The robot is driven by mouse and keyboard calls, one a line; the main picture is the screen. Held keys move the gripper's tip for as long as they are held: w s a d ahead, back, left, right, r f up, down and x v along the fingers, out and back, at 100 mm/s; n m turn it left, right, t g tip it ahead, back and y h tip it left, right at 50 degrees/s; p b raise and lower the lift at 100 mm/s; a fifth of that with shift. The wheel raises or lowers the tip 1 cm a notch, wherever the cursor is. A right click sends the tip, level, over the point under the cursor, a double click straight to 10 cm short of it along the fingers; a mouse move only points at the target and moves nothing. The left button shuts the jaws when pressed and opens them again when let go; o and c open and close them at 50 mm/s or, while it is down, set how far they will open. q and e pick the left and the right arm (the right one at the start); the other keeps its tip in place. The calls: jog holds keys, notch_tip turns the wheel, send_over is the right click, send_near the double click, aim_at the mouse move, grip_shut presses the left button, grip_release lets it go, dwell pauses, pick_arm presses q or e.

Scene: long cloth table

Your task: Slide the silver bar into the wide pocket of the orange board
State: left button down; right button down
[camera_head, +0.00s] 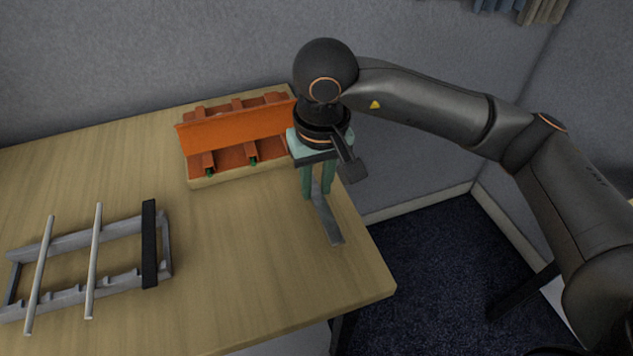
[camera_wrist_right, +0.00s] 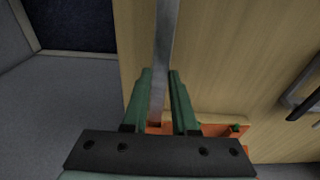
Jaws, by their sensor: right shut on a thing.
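The orange board (camera_head: 230,130) sits at the back of the table, with an upright orange wall and several slots divided by ribs. The silver bar (camera_head: 328,222) is flat and long. My right gripper (camera_head: 318,193) is shut on it, just right of the board near the table's right edge. The bar's free end points toward the front. In the right wrist view, the silver bar (camera_wrist_right: 165,45) runs between the green fingers of my right gripper (camera_wrist_right: 160,76), and part of the orange board (camera_wrist_right: 214,129) shows beyond them. Which pocket is the wide one is unclear. My left gripper is out of view.
A grey rack (camera_head: 75,240) stands at the left of the table, with two thin silver rods and a black bar (camera_head: 149,243) lying across it. The middle of the table is clear. A grey wall stands behind; the table's right edge is close to the bar.

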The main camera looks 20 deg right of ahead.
jog(key=shift+w+b, duration=0.3)
jog(key=shift+w, duration=0.65)
jog(key=shift+w+a+b, duration=0.1)
jog(key=shift+w+b, duration=0.2)
jog(key=shift+w, duration=1.15)
jog(key=shift+w, duration=1.95)
jog(key=shift+w+a, duration=0.1)
jog(key=shift+w, duration=0.85)
jog(key=shift+s, duration=0.2)
jog(key=shift+s+d+b, duration=0.2)
jog(key=shift+s+b, duration=0.8)
jog(key=shift+s, duration=3.65)
